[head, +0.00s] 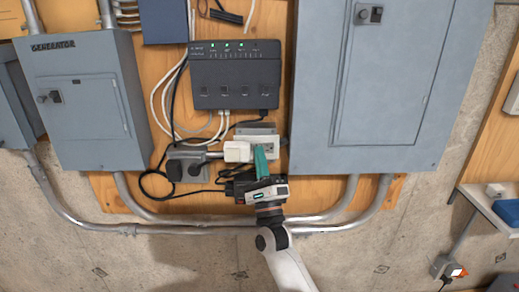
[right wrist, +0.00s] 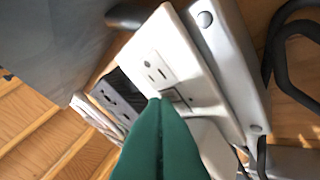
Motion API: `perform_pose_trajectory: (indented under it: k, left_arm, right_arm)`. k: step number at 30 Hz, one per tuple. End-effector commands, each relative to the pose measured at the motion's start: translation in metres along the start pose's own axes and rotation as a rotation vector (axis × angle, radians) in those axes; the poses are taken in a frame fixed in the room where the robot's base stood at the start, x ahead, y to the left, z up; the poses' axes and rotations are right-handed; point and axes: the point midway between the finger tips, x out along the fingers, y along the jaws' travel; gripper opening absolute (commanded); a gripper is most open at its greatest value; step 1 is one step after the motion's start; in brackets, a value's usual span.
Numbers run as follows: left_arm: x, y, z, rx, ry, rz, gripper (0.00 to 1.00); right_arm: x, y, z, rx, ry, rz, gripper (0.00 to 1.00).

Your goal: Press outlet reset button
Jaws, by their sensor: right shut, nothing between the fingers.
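A white wall outlet (head: 268,142) is on the wooden panel below the black network box. In the right wrist view its white cover plate (right wrist: 156,50) shows one socket with slots and small dark buttons (right wrist: 176,96) at its middle. My right gripper (head: 260,150) reaches up from below, its green fingers shut and empty. In the right wrist view the fingertips (right wrist: 154,100) overlap the plate right beside the buttons and hide part of that area. I cannot tell whether they touch. My left gripper is not in view.
A white plug adapter (head: 237,151) sits just left of the outlet. A black network box (head: 235,78) hangs above, with loose cables at its left. A large grey panel (head: 385,90) stands close on the right, and a generator box (head: 85,100) on the left. Conduit (head: 185,230) runs below.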

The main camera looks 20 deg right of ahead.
Motion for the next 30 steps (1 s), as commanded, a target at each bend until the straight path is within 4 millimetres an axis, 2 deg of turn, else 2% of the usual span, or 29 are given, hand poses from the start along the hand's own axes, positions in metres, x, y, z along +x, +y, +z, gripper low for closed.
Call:
perform_pose_trajectory:
  k: [13, 30]
  left_arm:
    - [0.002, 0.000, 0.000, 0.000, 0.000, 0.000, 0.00]
    - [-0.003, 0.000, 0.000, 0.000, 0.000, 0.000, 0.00]
  right_arm:
    - [0.002, -0.001, 0.002, 0.000, -0.001, 0.000, 0.00]
    - [-0.009, 0.007, -0.006, 0.000, 0.000, 0.000, 0.00]
